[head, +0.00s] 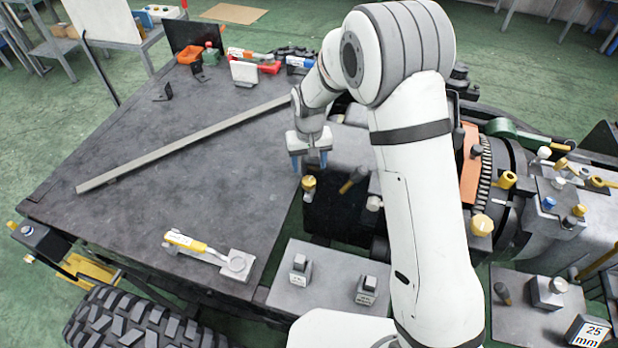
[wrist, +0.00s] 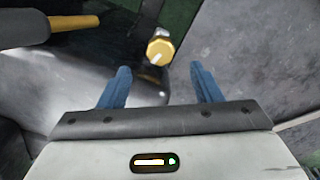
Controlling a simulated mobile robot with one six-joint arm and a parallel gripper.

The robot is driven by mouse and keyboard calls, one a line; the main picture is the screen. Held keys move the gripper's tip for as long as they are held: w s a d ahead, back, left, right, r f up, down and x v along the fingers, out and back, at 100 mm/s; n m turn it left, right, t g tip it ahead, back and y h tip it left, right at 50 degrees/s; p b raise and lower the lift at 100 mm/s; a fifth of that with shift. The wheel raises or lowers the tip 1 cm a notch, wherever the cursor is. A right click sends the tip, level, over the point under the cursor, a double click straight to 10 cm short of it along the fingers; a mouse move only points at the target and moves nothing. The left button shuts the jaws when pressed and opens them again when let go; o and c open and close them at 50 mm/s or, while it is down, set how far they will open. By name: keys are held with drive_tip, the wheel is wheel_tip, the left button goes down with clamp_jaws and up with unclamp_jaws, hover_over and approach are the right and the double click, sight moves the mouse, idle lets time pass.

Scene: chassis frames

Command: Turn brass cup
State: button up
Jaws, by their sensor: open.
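A small brass cup (head: 309,183), a yellow faceted knob with a pale mark on its face, sits on the dark block beside the table edge. My gripper (head: 309,164) hangs just above it, with its blue fingers pointing down and spread apart. In the wrist view the brass cup (wrist: 160,51) lies beyond and between the open fingertips (wrist: 160,68), and nothing is held. I cannot tell the exact gap between the fingers and the cup. Other brass-coloured knobs, one large (head: 482,225) and one smaller (head: 508,180), are farther right on the machine.
In the wrist view a dark handle with a yellow end (wrist: 75,23) lies at upper left. A long bar (head: 185,145) crosses the mostly clear table (head: 130,215).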

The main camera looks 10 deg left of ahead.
sight(309, 181)
wheel_tip(309, 181, down, 8)
drive_tip(key=b, duration=0.3)
drive_tip(key=shift+b, duration=0.4)
drive_tip(key=shift+r, duration=0.1)
drive_tip(key=shift+c, duration=0.3)
drive_tip(key=c, duration=0.9)
